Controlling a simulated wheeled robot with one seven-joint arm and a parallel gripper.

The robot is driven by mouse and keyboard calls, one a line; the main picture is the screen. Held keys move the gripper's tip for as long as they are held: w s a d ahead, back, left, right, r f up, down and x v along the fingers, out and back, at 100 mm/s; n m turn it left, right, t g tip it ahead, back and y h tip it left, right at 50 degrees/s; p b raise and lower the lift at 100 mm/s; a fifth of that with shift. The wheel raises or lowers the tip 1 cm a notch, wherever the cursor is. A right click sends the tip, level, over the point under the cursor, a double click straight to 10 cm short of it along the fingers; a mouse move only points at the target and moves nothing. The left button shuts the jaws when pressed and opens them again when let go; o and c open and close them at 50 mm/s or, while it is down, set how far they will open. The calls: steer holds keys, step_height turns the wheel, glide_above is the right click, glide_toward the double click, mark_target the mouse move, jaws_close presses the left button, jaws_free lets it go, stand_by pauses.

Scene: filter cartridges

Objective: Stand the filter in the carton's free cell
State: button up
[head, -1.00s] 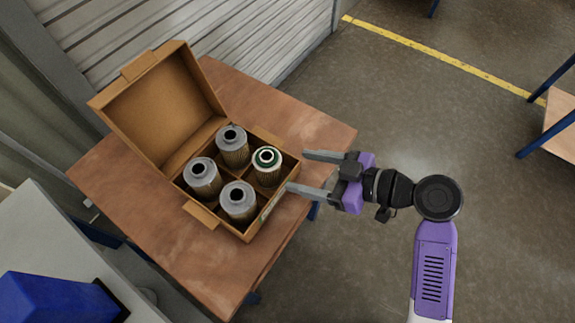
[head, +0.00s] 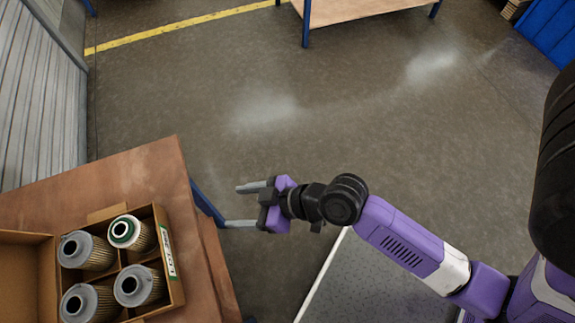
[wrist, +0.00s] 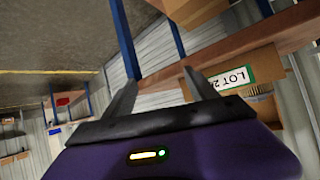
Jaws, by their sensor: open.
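The open carton (head: 176,289) stands on the brown table at lower left of the head view. Its visible cells each hold an upright filter. The green-topped filter (head: 132,233) stands in the back right cell. Three grey-topped filters stand in the others: back left (head: 86,251), front right (head: 138,286) and front left (head: 90,303). My gripper (head: 232,206) is open and empty, apart from the carton, to its right beyond the table edge. In the wrist view the open fingers (wrist: 160,80) show, with the carton's LOT label (wrist: 232,77) to their right.
The table top (head: 110,188) is bare behind the carton. Open grey floor (head: 300,130) lies behind my gripper. Another table (head: 350,8) with blue legs stands at the far back. The carton's raised lid (head: 25,275) is at the left edge.

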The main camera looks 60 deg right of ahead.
steer(key=s+d+r+m+t+h, duration=0.25)
steer(key=s+d, duration=0.25)
steer(key=s, duration=0.4)
steer(key=s+r+t+h, duration=0.2)
steer(key=s+r, duration=0.6)
steer(key=r, duration=0.2)
steer(key=shift+a+r+m, duration=0.15)
steer(key=shift+r+m, duration=0.15)
steer(key=shift+m, duration=0.15)
